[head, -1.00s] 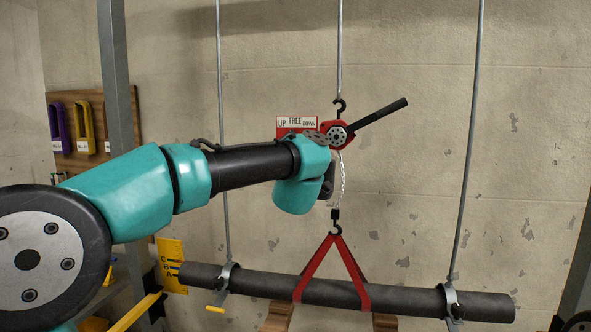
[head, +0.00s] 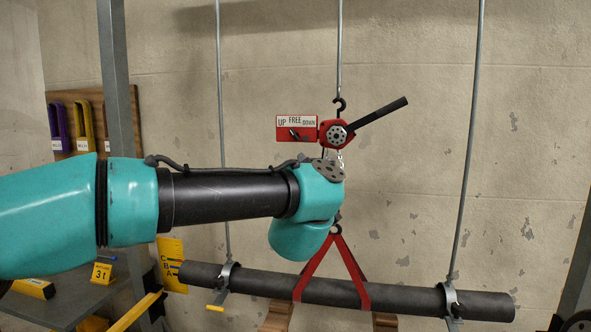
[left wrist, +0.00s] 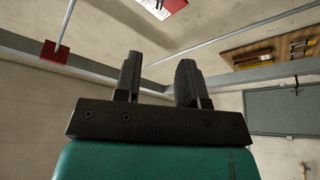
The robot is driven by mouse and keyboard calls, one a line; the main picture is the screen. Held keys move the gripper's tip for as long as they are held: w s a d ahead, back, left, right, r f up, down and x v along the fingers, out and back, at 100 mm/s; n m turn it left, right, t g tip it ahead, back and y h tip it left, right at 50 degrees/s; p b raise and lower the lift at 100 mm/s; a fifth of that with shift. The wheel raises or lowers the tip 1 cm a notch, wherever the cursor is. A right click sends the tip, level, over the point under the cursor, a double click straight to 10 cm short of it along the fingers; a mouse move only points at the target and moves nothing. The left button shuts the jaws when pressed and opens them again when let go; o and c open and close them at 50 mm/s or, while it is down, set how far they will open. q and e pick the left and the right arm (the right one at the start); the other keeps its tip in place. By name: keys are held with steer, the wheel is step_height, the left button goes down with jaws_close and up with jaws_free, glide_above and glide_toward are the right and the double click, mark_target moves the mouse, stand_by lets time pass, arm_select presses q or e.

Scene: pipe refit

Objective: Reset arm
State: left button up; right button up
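My left arm crosses the head view from the left, and its wrist is in front of the chain below the red lever hoist (head: 334,133). In the left wrist view the left gripper (left wrist: 158,80) shows two black fingers standing apart with nothing between them. The hoist's black handle (head: 381,112) points up to the right. Its sign (head: 296,122) reads UP, FREE, DOWN, with a small black lever below the words. A red sling (head: 316,268) hangs around the dark pipe (head: 410,298). The right gripper is out of view.
Grey rods (head: 468,150) hang at both sides with clamps around the pipe. A grey post (head: 118,90) stands at left, before a tool board (head: 93,110). A bench (head: 70,300) holds a yellow 3 t tag (head: 102,272). A yellow A-B-C scale (head: 171,250) is near the pipe's left end.

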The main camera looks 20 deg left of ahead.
arm_select(q)
steer(key=w+f+m+g+h, duration=0.2)
steer(key=f+m, duration=0.1)
steer(key=f, duration=0.9)
steer(key=w+f+m+g+h, duration=0.1)
steer(key=w+f+m+h, duration=0.15)
steer(key=f, duration=0.85)
steer(key=w+f+m+g+h, duration=0.2)
steer(key=w+f+h, duration=0.1)
steer(key=f, duration=0.9)
steer(key=s+a+f+m+g, duration=0.1)
steer(key=s+a+f+g, duration=0.15)
steer(key=f, duration=0.65)
steer(key=s+a+f+m+g, duration=0.1)
steer(key=s+f+g, duration=0.2)
steer(key=f, duration=0.6)
steer(key=s+a+f+g+h, duration=0.2)
steer(key=s+f+g, duration=0.7)
steer(key=s+f, duration=1.2)
steer(key=s, duration=0.4)
steer(key=shift+a+f+h, duration=0.2)
steer(key=shift+f+h, duration=0.15)
